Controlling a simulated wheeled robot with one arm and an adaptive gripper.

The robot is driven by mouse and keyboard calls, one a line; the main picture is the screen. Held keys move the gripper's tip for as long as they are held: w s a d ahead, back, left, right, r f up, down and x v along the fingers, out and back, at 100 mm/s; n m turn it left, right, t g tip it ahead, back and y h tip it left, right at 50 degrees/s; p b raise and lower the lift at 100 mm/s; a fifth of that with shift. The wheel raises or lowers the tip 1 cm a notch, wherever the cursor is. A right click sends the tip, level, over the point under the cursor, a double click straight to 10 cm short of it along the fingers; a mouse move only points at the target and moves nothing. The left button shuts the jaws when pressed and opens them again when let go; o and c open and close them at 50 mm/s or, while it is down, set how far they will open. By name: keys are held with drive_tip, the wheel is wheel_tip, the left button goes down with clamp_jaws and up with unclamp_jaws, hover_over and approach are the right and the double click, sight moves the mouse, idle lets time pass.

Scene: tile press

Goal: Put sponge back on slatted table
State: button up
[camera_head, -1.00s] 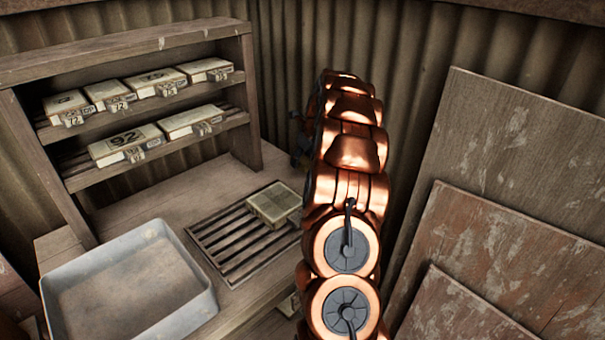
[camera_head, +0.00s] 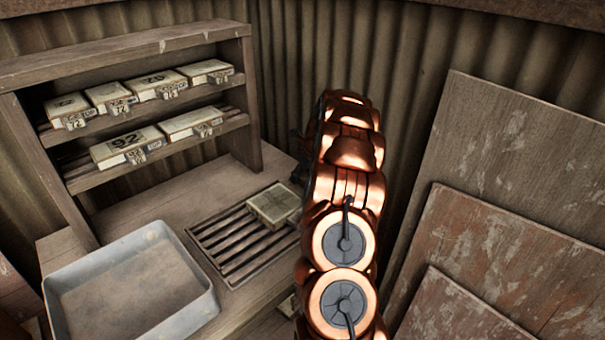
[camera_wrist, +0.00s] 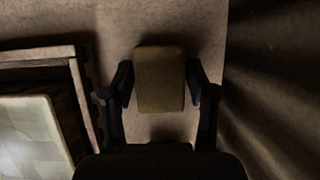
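The sponge, a dull yellow-brown block (camera_wrist: 160,80), lies between the two dark fingers of my gripper (camera_wrist: 160,84) in the wrist view. The fingers flank its left and right sides very closely. I cannot tell whether they press on it, or whether it rests on the bench. In the head view my copper arm hides the gripper and the sponge. The slatted table (camera_head: 232,252) is a low wooden rack on the bench, left of my arm. Its edge shows at the left of the wrist view (camera_wrist: 85,95), left of my gripper.
A pale tile block (camera_head: 272,205) sits on the slatted table's far right part. A grey tray (camera_head: 205,305) stands at front left. A shelf (camera_head: 85,172) holds several numbered boxes at the back. Large boards (camera_head: 510,165) lean against the corrugated wall at right.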

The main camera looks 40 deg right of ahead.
drive_tip(key=shift+o, duration=1.3)
drive_tip(key=shift+r, duration=0.1)
drive_tip(key=b+v, duration=0.2)
drive_tip(key=v, duration=1)
drive_tip(key=s+a+r+n+g+y, duration=0.1)
drive_tip(key=s+a+r+n, duration=0.15)
drive_tip(key=a+n, duration=0.9)
drive_tip(key=s+a+r+n+g+y, duration=0.15)
drive_tip(key=s+a+n, duration=0.3)
drive_tip(key=a, duration=1.45)
drive_tip(key=s+a+f+n+g, duration=0.1)
drive_tip(key=s+a+n, duration=0.3)
drive_tip(key=s, duration=0.5)
drive_tip(key=s+a+f+n+g+h, duration=0.1)
drive_tip(key=s+a+f+n, duration=0.1)
drive_tip(key=s+a+n, duration=0.3)
drive_tip(key=s+a+f+n+g+h, duration=0.1)
drive_tip(key=s+a+n, duration=0.3)
drive_tip(key=s+n, duration=0.7)
drive_tip(key=shift+s+a+f+g, duration=0.2)
drive_tip(key=shift+s+f+g, duration=0.25)
drive_tip(key=shift+s, duration=0.65)
